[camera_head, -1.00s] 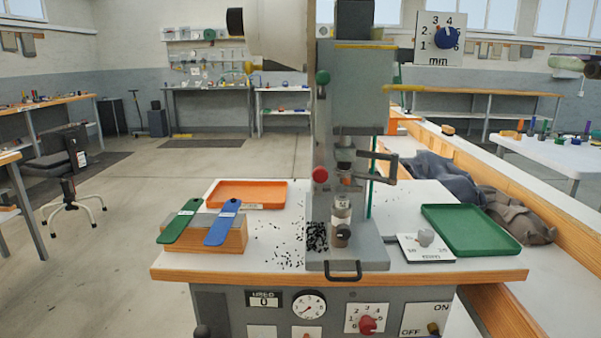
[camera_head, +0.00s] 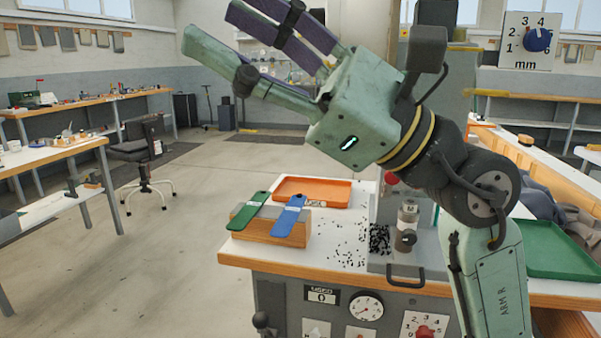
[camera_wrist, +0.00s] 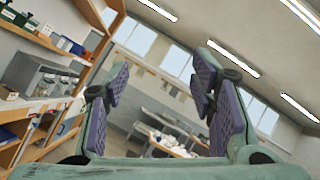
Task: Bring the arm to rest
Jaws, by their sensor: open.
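My gripper (camera_head: 268,62) is raised high above the press table in the head view, pointing up and to the left. Its green fingers with purple pads are spread apart, with nothing between them. In the wrist view my gripper (camera_wrist: 161,105) is also open and empty, with the room's windows and ceiling lights beyond it. My arm, marked ARM R, rises at the right and hides much of the press.
The press table (camera_head: 250,257) holds an orange tray (camera_head: 335,187), a wooden block (camera_head: 268,230) with green and blue strips, scattered black bits, and a small cylinder marked M (camera_head: 407,222). A green tray (camera_head: 570,262) is partly behind my arm. Open floor lies left.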

